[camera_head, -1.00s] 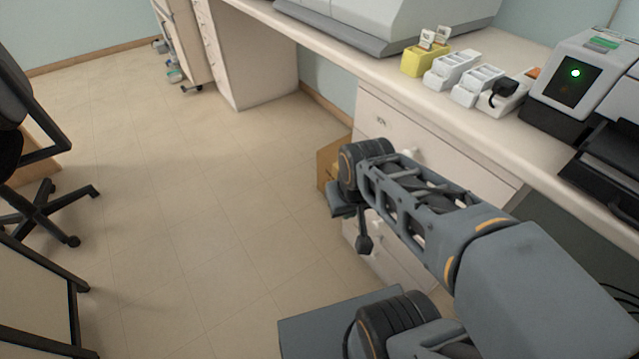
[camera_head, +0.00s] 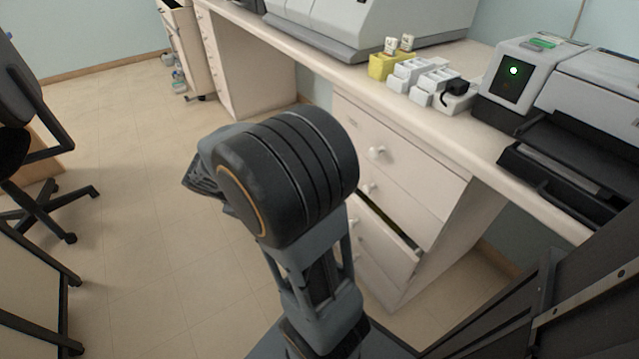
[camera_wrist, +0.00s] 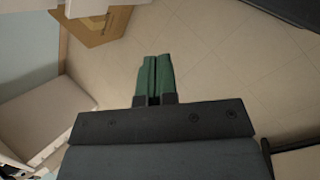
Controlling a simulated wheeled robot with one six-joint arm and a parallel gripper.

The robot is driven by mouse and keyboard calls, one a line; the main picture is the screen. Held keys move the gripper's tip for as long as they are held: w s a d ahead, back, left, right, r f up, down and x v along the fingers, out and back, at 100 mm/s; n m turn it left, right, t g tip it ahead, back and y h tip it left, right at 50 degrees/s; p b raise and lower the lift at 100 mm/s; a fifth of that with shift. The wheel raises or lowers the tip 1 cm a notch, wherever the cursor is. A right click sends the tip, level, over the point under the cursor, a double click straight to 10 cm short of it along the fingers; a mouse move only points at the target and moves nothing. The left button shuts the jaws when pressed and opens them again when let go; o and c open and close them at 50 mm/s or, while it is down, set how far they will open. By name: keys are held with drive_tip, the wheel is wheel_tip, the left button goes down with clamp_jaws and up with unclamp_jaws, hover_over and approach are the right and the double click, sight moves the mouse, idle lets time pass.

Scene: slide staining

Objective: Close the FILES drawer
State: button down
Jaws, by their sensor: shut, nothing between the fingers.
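The white drawer unit (camera_head: 400,165) stands under the bench in the head view. One of its lower drawers (camera_head: 388,250) is partly out, with a dark gap along its top edge. The drawers above it look shut. No FILES label can be read. My gripper (camera_wrist: 153,78) shows in the wrist view with its green fingers together and nothing between them. It is over the floor, apart from any drawer. In the head view my arm's black joint hides most of the gripper and the left part of the open drawer.
The bench top (camera_head: 440,120) holds a yellow rack (camera_head: 384,66), white racks (camera_head: 412,75) and grey machines. A cardboard box (camera_wrist: 97,22) is on the floor in the wrist view. An office chair (camera_head: 40,150) stands at the left. The middle floor is clear.

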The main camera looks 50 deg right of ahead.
drive_tip(key=w+d+f+n+g+h, duration=0.1)
drive_tip(key=w+d+f+n+h, duration=0.15)
drive_tip(key=d+f, duration=0.2)
drive_tip(key=w+d+f+n+g+h+b, duration=0.1)
drive_tip(key=w+d+f+n+h, duration=0.1)
drive_tip(key=d+f+n+h, duration=0.3)
drive_tip(key=w+d+f+n, duration=0.2)
drive_tip(key=d+f, duration=0.1)
drive_tip(key=d, duration=0.3)
drive_tip(key=r+b+x, duration=0.2)
drive_tip(key=b+x, duration=0.2)
drive_tip(key=x, duration=1)
drive_tip(key=shift+s+d+g, duration=0.25)
drive_tip(key=shift+d+g, duration=0.05)
drive_tip(key=shift+d, duration=0.05)
drive_tip(key=shift+r+h, duration=0.1)
drive_tip(key=shift+h, duration=0.15)
